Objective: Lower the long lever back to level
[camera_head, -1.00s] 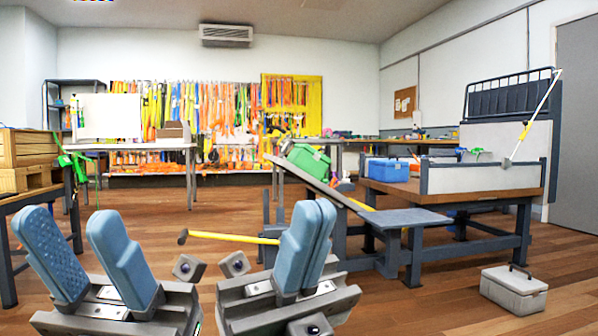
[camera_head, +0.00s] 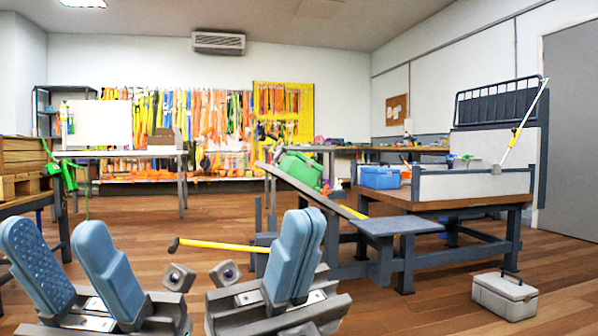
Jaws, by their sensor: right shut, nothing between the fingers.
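A long yellow bar with a dark knob (camera_head: 222,246), which looks like the lever, runs almost level in front of the bench, its knob end slightly higher at the left. Its right part is hidden behind my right gripper. My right gripper (camera_head: 310,218) is shut and empty, its blue fingers together in front of the bar in the picture; I cannot tell whether they touch it. My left gripper (camera_head: 52,232) is open and empty at lower left, apart from the bar. A second slim pole with a yellow grip (camera_head: 516,132) leans steeply at the right bench.
A blue box (camera_head: 380,177) sits on the workbench (camera_head: 455,205). A grey toolbox (camera_head: 505,297) stands on the floor. Open floor lies at centre left.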

